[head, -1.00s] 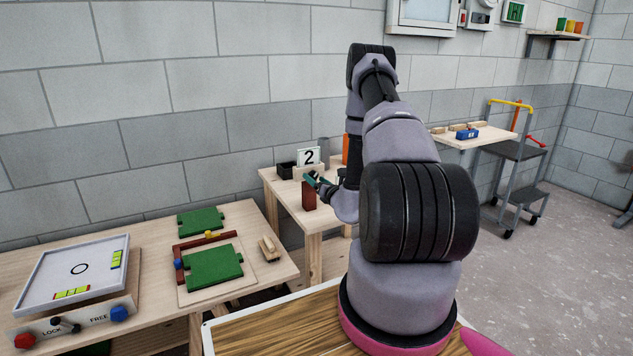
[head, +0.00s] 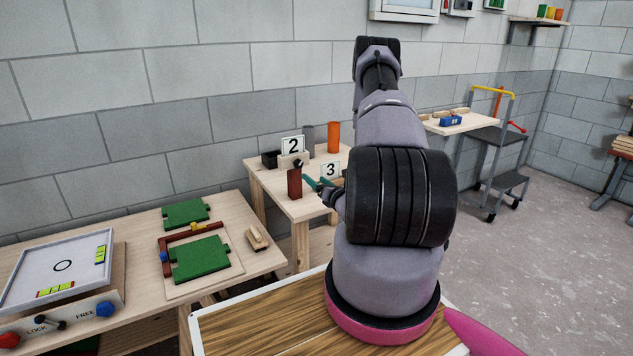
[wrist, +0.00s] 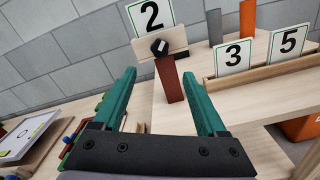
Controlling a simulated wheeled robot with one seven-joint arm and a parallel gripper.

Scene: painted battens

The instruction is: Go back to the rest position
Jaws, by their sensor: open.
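My gripper (wrist: 160,75) is open, with its two teal fingers spread and nothing held between them. In the head view my gripper (head: 318,184) shows only partly, just right of a dark red batten (head: 294,183); my arm hides the rest. In the wrist view the dark red batten (wrist: 167,80) stands upright beyond the fingertips, under a wooden holder with the number 2 card (wrist: 151,13). It looks apart from the fingers.
Cards 3 (wrist: 234,55) and 5 (wrist: 288,40) stand in a wooden rack at right. An orange cylinder (head: 333,137) and black box (head: 271,159) stand on the same table. A workbench with green plates (head: 200,259) is at left. Open floor (head: 510,270) lies right.

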